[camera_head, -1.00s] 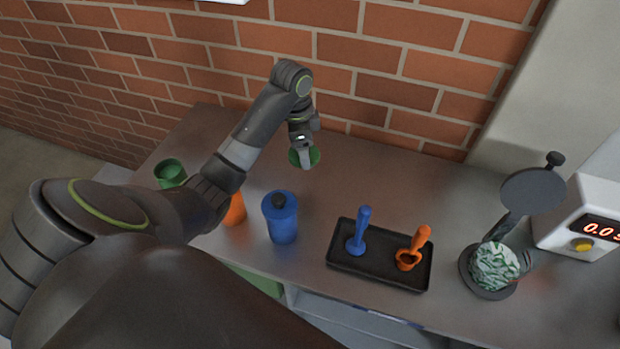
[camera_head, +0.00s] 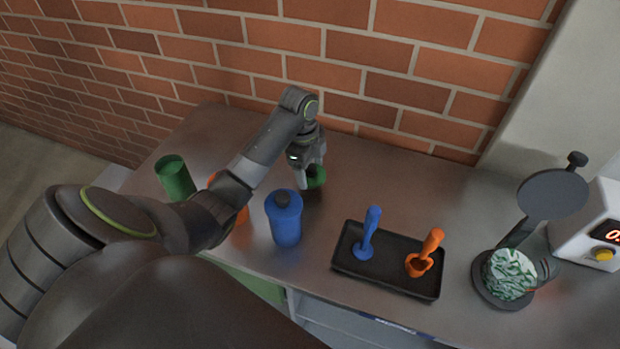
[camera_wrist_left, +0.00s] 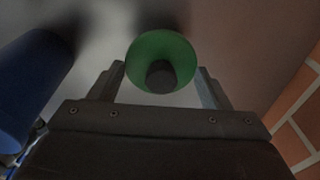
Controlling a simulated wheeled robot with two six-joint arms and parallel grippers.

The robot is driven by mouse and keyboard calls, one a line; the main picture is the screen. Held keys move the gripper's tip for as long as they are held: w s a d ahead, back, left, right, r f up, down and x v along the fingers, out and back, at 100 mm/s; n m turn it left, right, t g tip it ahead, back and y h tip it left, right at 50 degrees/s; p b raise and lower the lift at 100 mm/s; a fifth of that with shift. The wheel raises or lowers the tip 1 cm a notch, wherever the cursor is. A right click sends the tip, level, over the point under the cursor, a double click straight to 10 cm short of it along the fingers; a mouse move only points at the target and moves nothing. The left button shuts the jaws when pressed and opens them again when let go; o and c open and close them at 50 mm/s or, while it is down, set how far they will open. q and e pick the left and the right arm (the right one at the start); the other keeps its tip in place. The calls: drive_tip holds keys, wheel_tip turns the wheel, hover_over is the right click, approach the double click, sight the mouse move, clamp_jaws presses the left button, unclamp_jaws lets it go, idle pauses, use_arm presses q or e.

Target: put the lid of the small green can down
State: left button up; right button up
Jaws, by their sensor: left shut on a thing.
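My left gripper (camera_head: 312,182) is shut on the green lid (camera_head: 317,177), low over the counter behind the blue can; I cannot tell whether the lid touches the counter. In the left wrist view the round green lid (camera_wrist_left: 160,47) shows between the fingers (camera_wrist_left: 160,78), its dark knob toward the camera. The small green can (camera_head: 175,180) stands at the left of the counter with its top open. My right gripper is not in view.
A blue lidded can (camera_head: 286,222) stands in front of my left gripper. An orange can (camera_head: 241,214) is partly hidden by my left arm. A black tray (camera_head: 345,262) holds a blue and an orange tool. Bare counter (camera_head: 400,185) lies right of the gripper.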

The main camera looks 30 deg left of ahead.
sight(310, 178)
use_arm(q)
drive_tip(key=shift+f, duration=1.8)
drive_tip(key=o, duration=1.1)
drive_tip(key=shift+f, duration=0.15)
drive_tip(key=shift+o, duration=0.2)
drive_tip(key=r, duration=0.4)
drive_tip(key=a+r, duration=0.1)
drive_tip(key=r, duration=0.2)
drive_tip(key=shift+s, duration=0.1)
wheel_tip(310, 178, up, 4)
drive_tip(key=p, duration=0.2)
drive_tip(key=shift+s+a+p, duration=0.1)
drive_tip(key=shift+s+p, duration=0.05)
drive_tip(key=shift+p, duration=0.2)
drive_tip(key=shift+r+p, duration=0.55)
drive_tip(key=shift+r, duration=0.1)
